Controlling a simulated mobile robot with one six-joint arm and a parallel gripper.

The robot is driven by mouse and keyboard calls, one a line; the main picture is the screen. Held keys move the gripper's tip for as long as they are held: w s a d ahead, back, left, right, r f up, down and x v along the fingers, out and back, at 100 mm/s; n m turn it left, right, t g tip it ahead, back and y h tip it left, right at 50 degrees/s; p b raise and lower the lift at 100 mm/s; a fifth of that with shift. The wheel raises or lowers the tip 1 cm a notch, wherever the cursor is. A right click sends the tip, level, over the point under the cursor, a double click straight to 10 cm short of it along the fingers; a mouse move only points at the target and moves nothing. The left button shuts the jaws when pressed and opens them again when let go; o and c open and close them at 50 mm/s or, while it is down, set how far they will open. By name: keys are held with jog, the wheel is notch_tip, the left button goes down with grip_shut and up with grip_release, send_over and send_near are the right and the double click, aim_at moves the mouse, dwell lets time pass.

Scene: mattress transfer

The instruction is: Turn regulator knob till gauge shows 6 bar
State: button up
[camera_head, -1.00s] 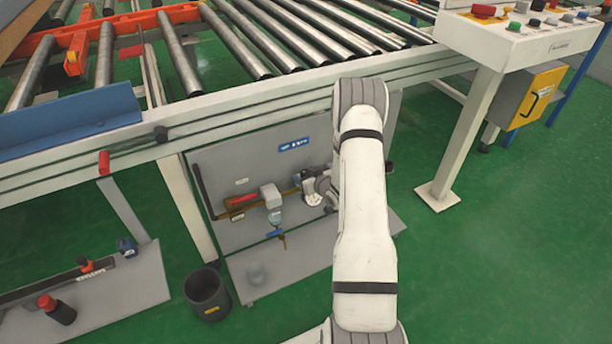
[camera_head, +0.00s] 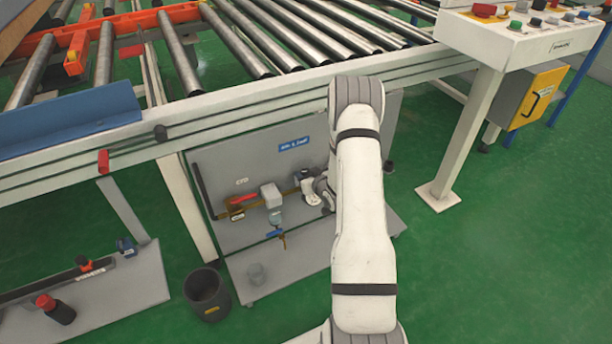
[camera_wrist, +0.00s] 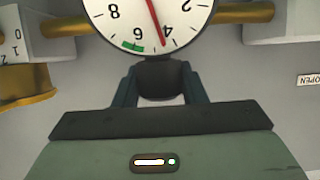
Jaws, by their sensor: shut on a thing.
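The gauge (camera_wrist: 146,18) shows upside down at the top of the wrist view, its upper part cut off. Its red needle lies between 4 and 6, closer to 4. A green mark sits by the 6. Below the gauge is the dark round regulator knob (camera_wrist: 161,78). My gripper (camera_wrist: 160,92) has one finger on each side of the knob and is shut on it. In the head view my arm hides most of the gripper and the knob, at the grey panel (camera_head: 235,170) under the conveyor.
A brass pipe (camera_wrist: 245,13) runs behind the gauge; an "OPEN" label (camera_wrist: 311,80) is at the right. In the head view, a blue-handled valve (camera_head: 275,233) hangs left of my arm. A dark bin (camera_head: 206,292) stands on the floor. The conveyor frame (camera_head: 240,108) is above the panel.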

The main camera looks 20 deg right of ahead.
jog(key=m+h+b, duration=0.1)
jog(key=h, duration=0.1)
jog(key=m+h+b, duration=0.1)
jog(key=m+h, duration=0.1)
jog(key=shift+a+f+m+b, duration=0.15)
jog(key=shift+m+b, duration=0.15)
jog(key=shift+m+g+h+b, duration=0.75)
jog(key=shift+m+h, duration=0.75)
jog(key=shift+h, duration=0.3)
jog(key=shift+g, duration=0.25)
jog(key=o, duration=1)
